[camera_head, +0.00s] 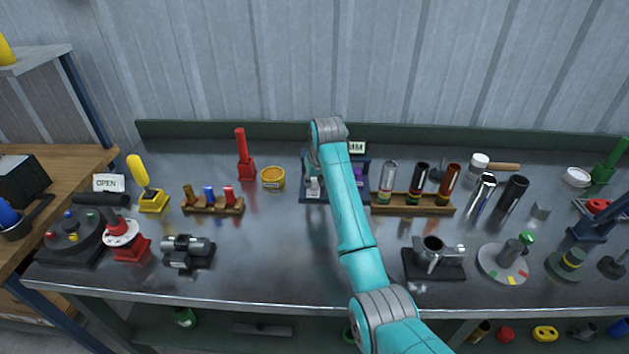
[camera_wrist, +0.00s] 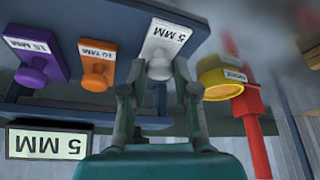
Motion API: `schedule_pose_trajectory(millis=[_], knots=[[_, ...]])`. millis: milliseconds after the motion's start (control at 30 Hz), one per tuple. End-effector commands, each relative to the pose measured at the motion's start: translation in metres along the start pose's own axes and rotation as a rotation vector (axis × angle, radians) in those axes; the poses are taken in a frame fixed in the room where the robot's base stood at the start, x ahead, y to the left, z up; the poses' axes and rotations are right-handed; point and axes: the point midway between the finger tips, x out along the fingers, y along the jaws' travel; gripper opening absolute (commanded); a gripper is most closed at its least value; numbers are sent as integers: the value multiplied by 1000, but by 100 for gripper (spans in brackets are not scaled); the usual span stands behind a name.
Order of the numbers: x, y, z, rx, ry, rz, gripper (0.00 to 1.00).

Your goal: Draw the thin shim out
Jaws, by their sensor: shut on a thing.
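In the wrist view my gripper (camera_wrist: 160,80) is shut on the knob of the white shim (camera_wrist: 167,42), marked 5 MM. An orange shim (camera_wrist: 98,62) marked 10 MM and a purple shim (camera_wrist: 38,60) marked 15 MM are beside it, each with its own knob. All three sit at a dark blue rack (camera_wrist: 120,20). A sign (camera_wrist: 47,143) reads 5 MM. In the head view my arm covers most of the rack; the white shim (camera_head: 314,187) shows just left of the arm and the purple shim (camera_head: 358,172) just right.
A yellow tin (camera_head: 272,178) and a red tool (camera_head: 244,158) stand left of the rack. A wooden stand with several cylinders (camera_head: 412,204) is close on its right. The bench (camera_head: 270,245) is clear in front, between the small motor (camera_head: 188,251) and a metal fitting (camera_head: 433,256).

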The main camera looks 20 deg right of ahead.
Motion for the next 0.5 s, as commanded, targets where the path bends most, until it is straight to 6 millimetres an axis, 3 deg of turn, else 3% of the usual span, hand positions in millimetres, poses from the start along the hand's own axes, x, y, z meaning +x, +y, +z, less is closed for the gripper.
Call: schedule_pose_trajectory(millis=[200,233,267,500], knots=[[2,-2,4,-1,-13,-3,0],[2,-2,4,-1,-13,-3,37],[2,-2,4,-1,-13,-3,41],[1,-1,3,-1,-10,-2,41]])
